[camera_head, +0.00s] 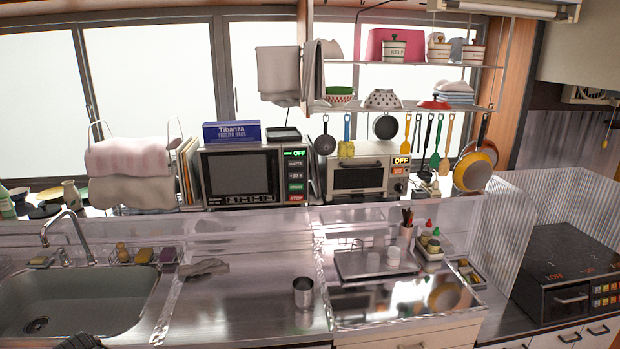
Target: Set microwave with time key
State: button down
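The microwave (240,172) stands on the ledge behind the counter, left of centre, with its dark door shut. Its control panel (295,176) is on the right side of the front. A green OFF reading shows at the top, with dark keys below it, then a green key and a red STOP key (296,198) at the bottom. The key labels are too small to read surely, so I cannot tell which is the time key. My gripper's fingers are not seen; a dark shape at the bottom left edge may be part of my arm.
A toaster oven (362,176) stands right of the microwave. A blue box (231,132) lies on top of the microwave. A clear low partition (250,225) runs before the ledge. A metal cup (303,292) and a grey cloth (203,267) lie on the counter; the sink (75,300) is left.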

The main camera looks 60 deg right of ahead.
aim_at(292, 174)
jog(key=z, duration=0.15)
jog(key=i, duration=1)
jog(key=u, duration=0.1)
